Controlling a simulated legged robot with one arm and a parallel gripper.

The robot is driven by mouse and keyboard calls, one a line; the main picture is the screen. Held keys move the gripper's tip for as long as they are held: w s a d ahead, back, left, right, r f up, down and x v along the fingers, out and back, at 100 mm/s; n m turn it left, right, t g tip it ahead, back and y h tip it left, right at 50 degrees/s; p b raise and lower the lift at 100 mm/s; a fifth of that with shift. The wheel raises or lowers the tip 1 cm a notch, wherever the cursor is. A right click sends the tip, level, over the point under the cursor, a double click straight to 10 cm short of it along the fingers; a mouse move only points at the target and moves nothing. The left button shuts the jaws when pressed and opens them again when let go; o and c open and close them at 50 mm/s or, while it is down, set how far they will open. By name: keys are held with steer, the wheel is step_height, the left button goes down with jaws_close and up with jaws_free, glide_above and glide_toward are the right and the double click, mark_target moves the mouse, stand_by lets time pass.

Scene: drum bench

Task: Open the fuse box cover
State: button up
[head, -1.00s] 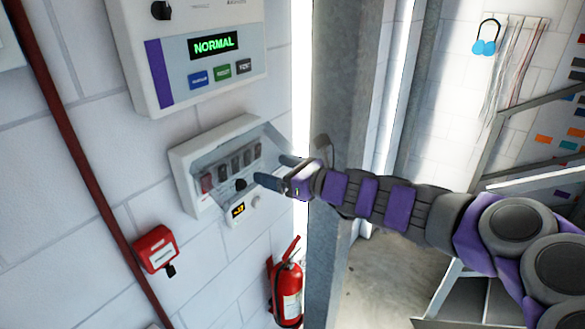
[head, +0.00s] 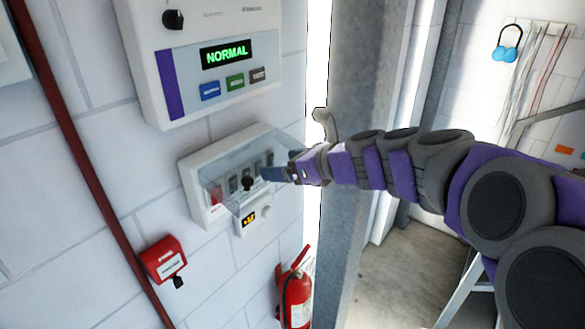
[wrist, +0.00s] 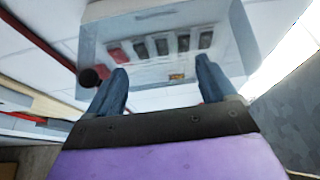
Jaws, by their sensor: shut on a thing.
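The fuse box (head: 192,178) is a white wall box with a row of several fuses. It also shows in the wrist view (wrist: 120,10). Its clear cover (head: 212,186) is see-through and appears tilted out from the box face, with fuses visible through it. A black round knob (head: 248,183) shows in front of the fuses. My gripper (head: 280,173) is at the right side of the cover, shut on it. In the wrist view its two blue-grey fingers (wrist: 162,82) lie over the cover; the exact contact is hard to see.
A control panel (head: 180,95) reading NORMAL hangs just above. A red call point (head: 163,258) is at lower left, beside a dark red pipe (head: 75,140). A fire extinguisher (head: 297,300) stands below. A grey steel post (head: 345,230) rises close right of the box.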

steer(key=shift+w+a+r+g+h, duration=0.1)
steer(key=shift+a+r+g+h, duration=0.05)
steer(key=shift+r+g+h, duration=0.2)
stand_by(0.6)
